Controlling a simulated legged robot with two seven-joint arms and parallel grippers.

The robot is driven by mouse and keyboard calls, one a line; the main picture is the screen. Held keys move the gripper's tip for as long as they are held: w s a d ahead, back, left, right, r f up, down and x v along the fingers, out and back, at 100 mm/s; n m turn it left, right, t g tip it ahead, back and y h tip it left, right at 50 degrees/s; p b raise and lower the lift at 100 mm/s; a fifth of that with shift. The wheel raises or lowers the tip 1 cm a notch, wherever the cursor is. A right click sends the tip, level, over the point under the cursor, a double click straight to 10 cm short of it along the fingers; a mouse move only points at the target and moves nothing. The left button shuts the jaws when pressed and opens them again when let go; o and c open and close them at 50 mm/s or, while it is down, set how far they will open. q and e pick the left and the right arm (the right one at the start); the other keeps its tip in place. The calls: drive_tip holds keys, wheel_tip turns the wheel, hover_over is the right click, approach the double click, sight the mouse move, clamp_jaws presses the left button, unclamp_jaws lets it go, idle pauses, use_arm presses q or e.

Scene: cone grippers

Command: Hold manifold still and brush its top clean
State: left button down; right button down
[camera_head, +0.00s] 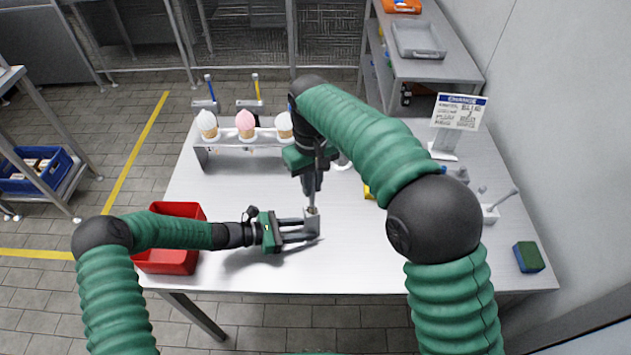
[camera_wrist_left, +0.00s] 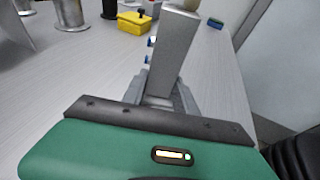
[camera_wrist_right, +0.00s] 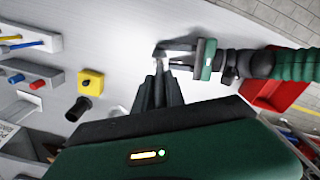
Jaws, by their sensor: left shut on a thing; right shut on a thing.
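The manifold (camera_head: 312,224) is a small grey block above the middle front of the table. My left gripper (camera_head: 300,230) is shut on it from the left. In the left wrist view the manifold (camera_wrist_left: 175,55) stands up between the fingers, with small blue fittings on one side. My right gripper (camera_head: 312,180) points down over the manifold and is shut on a slim tool, seemingly the brush, mostly hidden by the fingers. Its lower end is at the manifold's top; contact is unclear. In the right wrist view my right fingers (camera_wrist_right: 158,92) are close together beside my left gripper (camera_wrist_right: 180,55).
A red bin (camera_head: 165,262) is at the table's left. A rack (camera_head: 228,152) with ice-cream cones stands at the back. A yellow box (camera_wrist_right: 90,82), a sign (camera_head: 458,112), a metal fixture (camera_head: 490,212) and a blue-green sponge (camera_head: 528,257) are to the right. The front middle is clear.

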drive_tip(key=shift+s+a+r, duration=0.1)
drive_tip(key=shift+a, duration=0.35)
drive_tip(key=shift+d, duration=0.15)
drive_tip(key=shift+w+d, duration=0.3)
drive_tip(key=shift+d, duration=0.6)
drive_tip(key=shift+w+a, duration=0.25)
drive_tip(key=shift+a, duration=0.4)
drive_tip(key=shift+w+a, duration=0.2)
drive_tip(key=shift+a, duration=0.45)
drive_tip(key=shift+d+f, duration=0.1)
drive_tip(key=shift+f, duration=0.1)
drive_tip(key=shift+w+d+r, duration=0.1)
drive_tip(key=shift+w+d, duration=0.1)
drive_tip(key=shift+d, duration=0.3)
drive_tip(key=shift+w+d+r, duration=0.1)
drive_tip(key=shift+w+d, duration=0.05)
drive_tip(key=shift+d, duration=0.3)
